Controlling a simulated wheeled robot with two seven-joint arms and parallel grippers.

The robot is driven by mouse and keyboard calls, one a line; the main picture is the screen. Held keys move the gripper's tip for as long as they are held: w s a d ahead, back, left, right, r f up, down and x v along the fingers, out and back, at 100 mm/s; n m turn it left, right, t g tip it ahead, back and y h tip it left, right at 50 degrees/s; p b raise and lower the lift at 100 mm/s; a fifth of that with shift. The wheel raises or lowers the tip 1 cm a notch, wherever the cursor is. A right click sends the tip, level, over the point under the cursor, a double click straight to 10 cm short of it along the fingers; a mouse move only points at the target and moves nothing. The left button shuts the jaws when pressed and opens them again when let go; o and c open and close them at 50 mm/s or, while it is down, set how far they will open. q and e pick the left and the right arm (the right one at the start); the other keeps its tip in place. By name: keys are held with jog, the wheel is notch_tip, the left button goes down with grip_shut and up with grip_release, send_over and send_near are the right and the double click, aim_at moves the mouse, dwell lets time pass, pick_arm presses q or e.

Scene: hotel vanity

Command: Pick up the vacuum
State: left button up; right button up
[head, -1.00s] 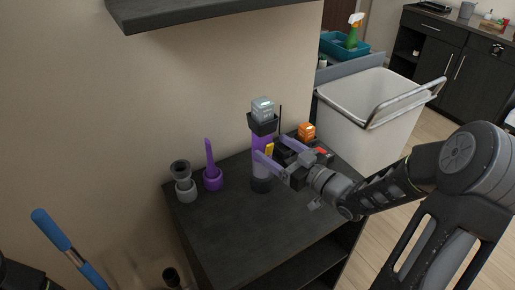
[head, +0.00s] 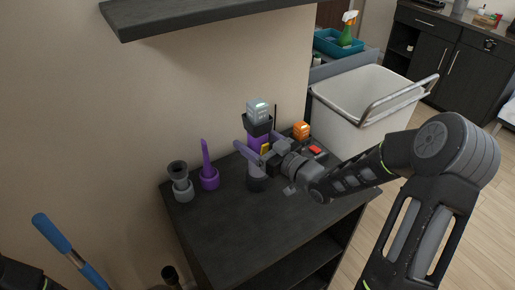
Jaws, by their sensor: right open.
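The vacuum (head: 257,183), which I take to be the tall purple and grey upright device, stands on the dark cabinet top near the wall. It has a dark collar and a grey block at its top. My right gripper (head: 254,146) reaches in from the right at the vacuum's mid-height. My left gripper is out of view.
A purple nozzle attachment (head: 209,178) and a grey attachment (head: 182,185) stand left on the cabinet top (head: 235,220). An orange-topped item (head: 301,131) is behind the gripper. A dark shelf (head: 200,15) hangs above. A white bin (head: 365,95) stands right. The cabinet's front top is clear.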

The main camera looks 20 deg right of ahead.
jog(key=shift+x, duration=0.9)
grip_shut()
dwell(0.5)
jog(key=shift+r, duration=0.1)
